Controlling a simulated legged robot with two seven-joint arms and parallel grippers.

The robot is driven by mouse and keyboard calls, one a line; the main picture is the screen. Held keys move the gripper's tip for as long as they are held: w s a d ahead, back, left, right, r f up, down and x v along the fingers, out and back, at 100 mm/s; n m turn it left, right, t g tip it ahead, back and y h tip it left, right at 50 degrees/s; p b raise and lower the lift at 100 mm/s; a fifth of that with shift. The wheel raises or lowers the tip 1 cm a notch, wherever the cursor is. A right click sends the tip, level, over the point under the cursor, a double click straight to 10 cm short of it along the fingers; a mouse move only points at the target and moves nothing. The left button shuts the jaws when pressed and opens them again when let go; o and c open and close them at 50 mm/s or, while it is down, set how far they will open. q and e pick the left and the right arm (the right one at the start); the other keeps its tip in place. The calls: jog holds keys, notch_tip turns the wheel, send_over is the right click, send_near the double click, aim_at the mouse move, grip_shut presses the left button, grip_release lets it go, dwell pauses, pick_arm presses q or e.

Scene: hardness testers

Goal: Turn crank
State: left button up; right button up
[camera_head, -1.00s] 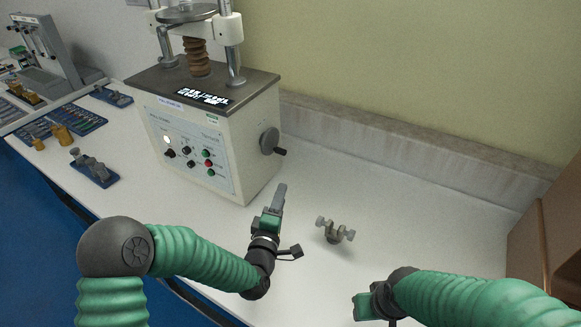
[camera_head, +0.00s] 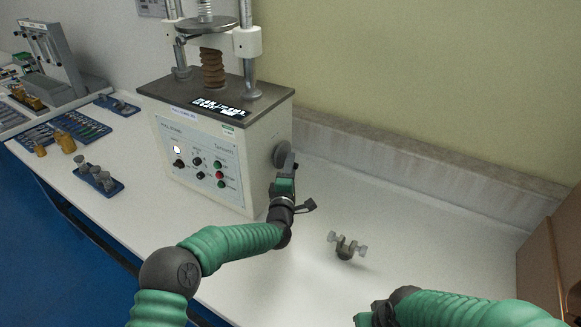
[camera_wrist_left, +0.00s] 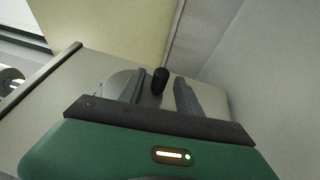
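The crank is a grey wheel (camera_head: 280,155) on the right side of the white testing machine (camera_head: 205,160). In the left wrist view the wheel (camera_wrist_left: 117,84) shows behind the left finger, and its black handle (camera_wrist_left: 160,79) stands between my two fingers. My left gripper (camera_head: 289,163) is at the crank, and its fingers (camera_wrist_left: 161,97) are apart with gaps beside the handle. In the head view the gripper hides the handle. My right gripper (camera_head: 368,318) is low in the head view, partly cut off; its fingers cannot be made out.
A small metal piece with knobs (camera_head: 347,245) stands on the white table (camera_head: 420,240), right of my left arm. Blue trays with small parts (camera_head: 97,180) lie left of the machine. A brown box (camera_head: 562,250) is at the right edge. The wall stands close behind.

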pick_arm(q)
jog(key=shift+w+r, duration=0.1)
jog(key=shift+d, duration=0.6)
pick_arm(e)
jog(key=shift+d+f, duration=0.1)
jog(key=shift+d, duration=0.4)
pick_arm(q)
jog(key=shift+w+d, duration=0.1)
jog(key=shift+d, duration=0.1)
jog(key=shift+c, duration=0.9)
pick_arm(e)
jog(key=shift+d, duration=0.2)
pick_arm(q)
jog(key=shift+c, duration=1.2)
pick_arm(e)
jog(key=shift+w, duration=0.1)
pick_arm(q)
jog(key=shift+a, duration=0.3)
grip_shut()
pick_arm(e)
jog(key=shift+a, duration=0.2)
pick_arm(q)
jog(key=shift+a, duration=0.15)
pick_arm(e)
jog(key=shift+a, duration=0.1)
jog(key=shift+r, duration=0.2)
